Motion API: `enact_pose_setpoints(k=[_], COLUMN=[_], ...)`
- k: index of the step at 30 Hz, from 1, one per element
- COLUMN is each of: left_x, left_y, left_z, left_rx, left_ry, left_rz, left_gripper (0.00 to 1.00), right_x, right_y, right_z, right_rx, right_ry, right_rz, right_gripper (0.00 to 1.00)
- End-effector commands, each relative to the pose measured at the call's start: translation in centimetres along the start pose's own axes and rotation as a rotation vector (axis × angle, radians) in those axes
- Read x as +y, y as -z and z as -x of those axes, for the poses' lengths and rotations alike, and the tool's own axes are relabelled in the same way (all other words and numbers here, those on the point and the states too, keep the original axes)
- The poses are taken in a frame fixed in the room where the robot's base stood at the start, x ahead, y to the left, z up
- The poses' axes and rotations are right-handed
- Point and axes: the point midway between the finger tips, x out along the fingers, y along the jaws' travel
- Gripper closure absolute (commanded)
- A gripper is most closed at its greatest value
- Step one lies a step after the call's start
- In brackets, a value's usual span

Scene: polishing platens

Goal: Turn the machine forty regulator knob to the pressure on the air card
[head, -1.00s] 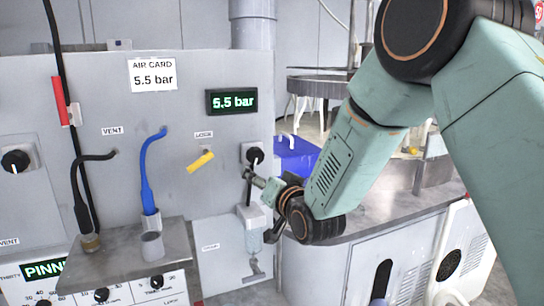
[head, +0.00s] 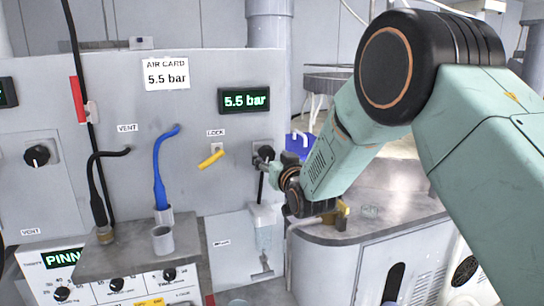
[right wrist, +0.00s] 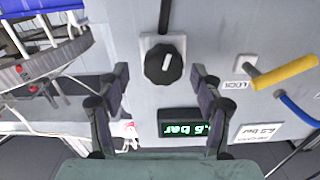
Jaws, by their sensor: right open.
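The black regulator knob (right wrist: 164,63) sits on a pale plate on the grey panel; its white mark points up in the right wrist view. In the head view the knob (head: 264,147) is partly hidden by my right gripper (head: 266,160). In the right wrist view my right gripper (right wrist: 160,72) is open and empty, its fingers either side of the knob, apart from it. The green display (head: 245,100) reads 5.5 bar. The air card (head: 166,74) also reads 5.5 bar. My left gripper is not in view.
A yellow lever (head: 210,160) under a LOCK label is left of the knob. A blue hose (head: 160,170) and a black hose (head: 97,190) stand by a grey shelf (head: 120,255). A filter bowl (head: 264,230) hangs below the knob. Another black knob (head: 37,155) is far left.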

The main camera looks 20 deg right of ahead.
Motion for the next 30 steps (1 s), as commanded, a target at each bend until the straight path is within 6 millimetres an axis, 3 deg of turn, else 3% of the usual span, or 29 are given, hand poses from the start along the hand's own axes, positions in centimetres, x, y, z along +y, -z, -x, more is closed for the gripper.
enact_pose_setpoints(k=[6,15,30], left_x=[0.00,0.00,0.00], left_y=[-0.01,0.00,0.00], left_z=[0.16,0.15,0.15], left_rx=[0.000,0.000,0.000], left_ry=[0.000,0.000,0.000], left_rz=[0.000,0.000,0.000], left_gripper=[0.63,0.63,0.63], right_x=[0.20,0.32,0.20], right_y=[-0.02,-0.03,-0.01], right_z=[-1.18,-1.27,-1.27], right_rx=[-0.001,-0.001,-0.001], right_ry=[-0.001,-0.001,0.001], right_rz=[0.000,-0.001,0.001], right_gripper=[0.34,0.34,0.76])
